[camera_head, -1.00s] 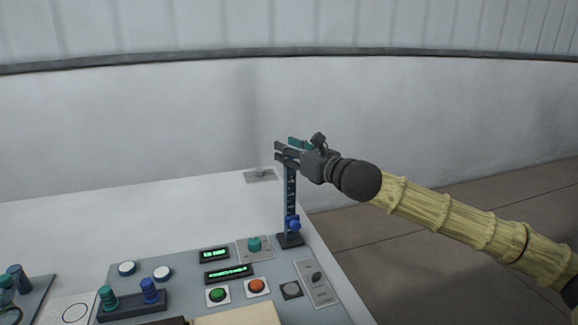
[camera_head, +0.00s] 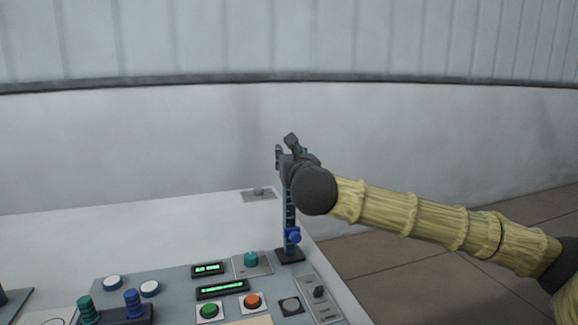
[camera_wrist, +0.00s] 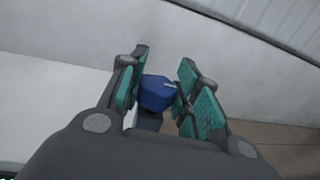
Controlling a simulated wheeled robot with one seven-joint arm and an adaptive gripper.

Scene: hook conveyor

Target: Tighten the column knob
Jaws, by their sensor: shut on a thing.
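A slim dark-blue column (camera_head: 290,210) stands upright on a dark base at the right end of the white table. My gripper (camera_head: 281,158) is at the column's top and hides it in the head view. In the wrist view, a blue faceted knob (camera_wrist: 157,92) with a pale mark sits between the teal pads of my gripper (camera_wrist: 160,88). The gripper is shut on this knob. A second blue knob-like part (camera_head: 293,235) sits low on the column, clear of the gripper.
A grey panel (camera_head: 180,281) with a green button (camera_head: 209,310), an orange button (camera_head: 253,302), a teal knob (camera_head: 251,259) and lit displays lies left of the column. A small grey plate (camera_head: 258,195) is behind. The floor at right is clear.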

